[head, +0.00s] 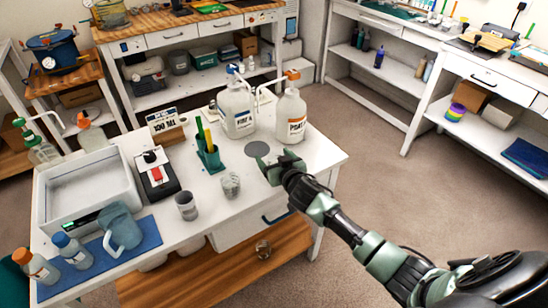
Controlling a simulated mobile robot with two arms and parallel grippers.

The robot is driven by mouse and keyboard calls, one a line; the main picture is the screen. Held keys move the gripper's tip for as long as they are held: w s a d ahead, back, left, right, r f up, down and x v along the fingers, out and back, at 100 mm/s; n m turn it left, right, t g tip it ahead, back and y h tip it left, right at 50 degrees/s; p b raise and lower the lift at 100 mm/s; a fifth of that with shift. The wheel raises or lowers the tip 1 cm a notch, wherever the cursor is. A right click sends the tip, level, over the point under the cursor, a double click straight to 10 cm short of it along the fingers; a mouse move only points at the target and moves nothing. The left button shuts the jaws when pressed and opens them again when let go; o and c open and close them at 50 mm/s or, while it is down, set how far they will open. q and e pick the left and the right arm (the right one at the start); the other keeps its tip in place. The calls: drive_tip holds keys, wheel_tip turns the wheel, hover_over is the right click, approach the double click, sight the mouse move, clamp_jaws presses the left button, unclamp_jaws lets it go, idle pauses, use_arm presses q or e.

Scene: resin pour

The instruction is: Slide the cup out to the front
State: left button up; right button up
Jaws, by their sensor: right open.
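A translucent cup (231,184) stands upright on the white table, left of my right gripper. A greyish cup (186,205) stands farther left, nearer the table's front edge. I cannot tell which one the task means. My right gripper (263,161) is over the right part of the table, open, with no object seen between its fingers. It is apart from both cups and close to a flat grey disc (256,148). My left gripper is out of view.
Two pump jugs (238,108) (291,117) stand behind the gripper. A green holder (208,154) with sticks, a black-and-white device (155,179), a white tub (85,195) and a blue mat (145,238) with a pitcher and bottles fill the left. The table's right front corner is clear.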

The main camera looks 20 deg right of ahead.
drive_tip(key=v, duration=0.7)
drive_tip(key=shift+s+r, duration=0.2)
drive_tip(key=shift+s, duration=0.15)
